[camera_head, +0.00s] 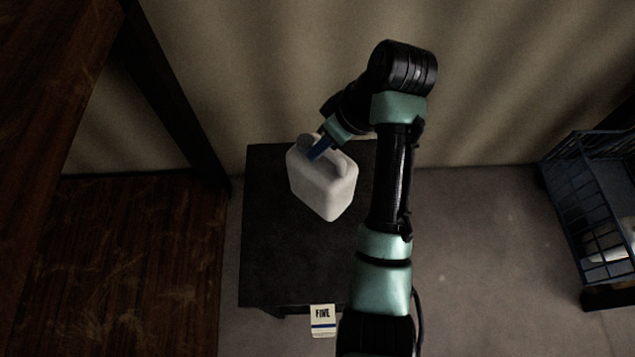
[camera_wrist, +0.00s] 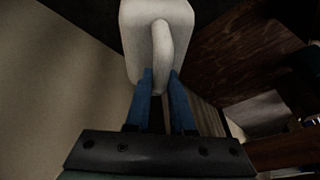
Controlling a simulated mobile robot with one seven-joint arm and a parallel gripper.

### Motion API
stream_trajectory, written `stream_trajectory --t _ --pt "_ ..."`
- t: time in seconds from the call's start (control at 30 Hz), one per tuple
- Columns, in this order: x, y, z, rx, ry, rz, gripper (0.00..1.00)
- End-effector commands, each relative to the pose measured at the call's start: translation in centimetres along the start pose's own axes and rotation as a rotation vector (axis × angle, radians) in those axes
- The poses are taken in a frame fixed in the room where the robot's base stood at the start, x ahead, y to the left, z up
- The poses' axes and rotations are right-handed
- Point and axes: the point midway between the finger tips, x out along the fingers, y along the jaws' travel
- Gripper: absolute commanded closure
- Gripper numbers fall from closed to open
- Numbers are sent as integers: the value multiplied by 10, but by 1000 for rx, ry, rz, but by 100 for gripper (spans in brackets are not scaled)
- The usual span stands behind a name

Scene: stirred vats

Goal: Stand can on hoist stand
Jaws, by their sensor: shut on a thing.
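A white can (camera_head: 325,187) with a moulded handle is at the dark stand (camera_head: 272,270), over its far part in the head view. The can looks slightly tilted there, and I cannot tell whether its base touches the stand's top. My gripper (camera_head: 316,151) is shut on the can's handle with its blue fingers. In the wrist view the white can (camera_wrist: 157,40) fills the top middle, and the fingers of my gripper (camera_wrist: 160,85) lie on both sides of its handle. The can's underside is hidden.
A blue wire crate (camera_head: 590,200) stands at the far right. Bare floor (camera_head: 480,260) lies between stand and crate.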

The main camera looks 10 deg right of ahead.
Motion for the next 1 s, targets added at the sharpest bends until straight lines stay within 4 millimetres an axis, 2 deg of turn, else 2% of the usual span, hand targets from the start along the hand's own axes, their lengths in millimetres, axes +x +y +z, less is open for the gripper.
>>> stream_trajectory --t 0.1,0.2,0.37,0.53,0.67,0.93,0.97,1.0 --pt "23 2 10 3 -3 -4 100" --pt "37 5 17 2 -4 -2 100" --pt "50 7 22 2 -2 -1 100" --pt "72 10 31 3 -2 -2 100" --pt "79 12 34 0 0 1 100" --pt "81 12 34 0 0 1 100" --pt "80 12 34 0 -1 1 73" --pt "80 12 34 0 -1 0 66"
